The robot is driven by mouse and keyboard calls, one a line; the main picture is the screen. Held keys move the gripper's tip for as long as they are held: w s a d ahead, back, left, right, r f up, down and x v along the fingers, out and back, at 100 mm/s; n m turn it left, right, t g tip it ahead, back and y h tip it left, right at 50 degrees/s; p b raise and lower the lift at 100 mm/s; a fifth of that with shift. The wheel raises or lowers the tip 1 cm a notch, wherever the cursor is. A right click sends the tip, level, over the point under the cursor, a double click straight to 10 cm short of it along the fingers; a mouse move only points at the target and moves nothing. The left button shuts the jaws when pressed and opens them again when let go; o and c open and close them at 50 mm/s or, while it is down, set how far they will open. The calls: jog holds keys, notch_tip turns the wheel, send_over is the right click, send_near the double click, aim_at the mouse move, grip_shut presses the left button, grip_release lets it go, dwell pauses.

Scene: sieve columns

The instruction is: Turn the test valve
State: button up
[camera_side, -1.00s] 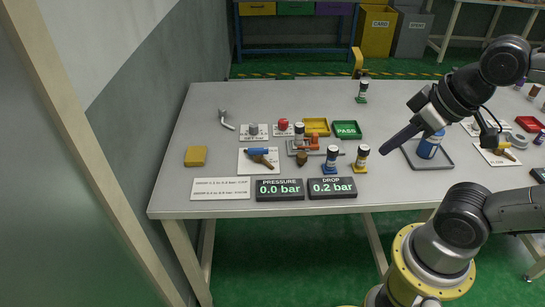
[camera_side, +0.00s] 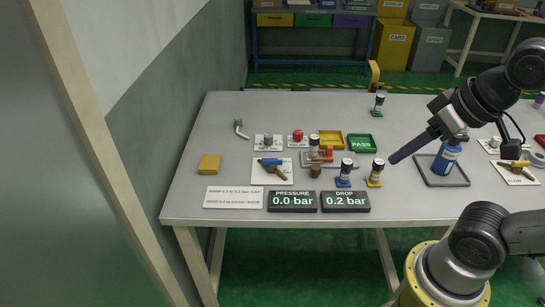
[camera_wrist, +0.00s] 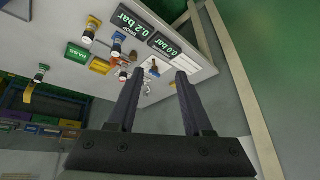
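On the table's left half, a grey knob (camera_side: 268,141) and a red knob (camera_side: 298,136) stand on small white labelled cards. Their lettering is too small to read, so I cannot tell which is the test valve. My gripper (camera_side: 396,158) is above the table, well right of the knobs. The wrist view shows its two fingers (camera_wrist: 159,74) apart with nothing between them.
Readouts (camera_side: 292,201) show PRESSURE 0.0 bar and DROP 0.2 bar. Blue-based (camera_side: 344,174) and yellow-based (camera_side: 376,173) columns stand between the test stand and my gripper. A yellow tray (camera_side: 331,139) and green PASS tray (camera_side: 362,143) are behind. A blue bottle (camera_side: 445,160) stands in a grey tray.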

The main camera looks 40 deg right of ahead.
jog(key=o, duration=0.7)
jog(key=w+r+m, duration=0.2)
jog(key=w+r, duration=0.4)
jog(key=m+g, duration=0.5)
jog(key=g, duration=0.1)
send_over(272, 159)
notch_tip(272, 159, down, 19)
notch_tip(272, 159, down, 14)
jog(key=shift+r, duration=0.2)
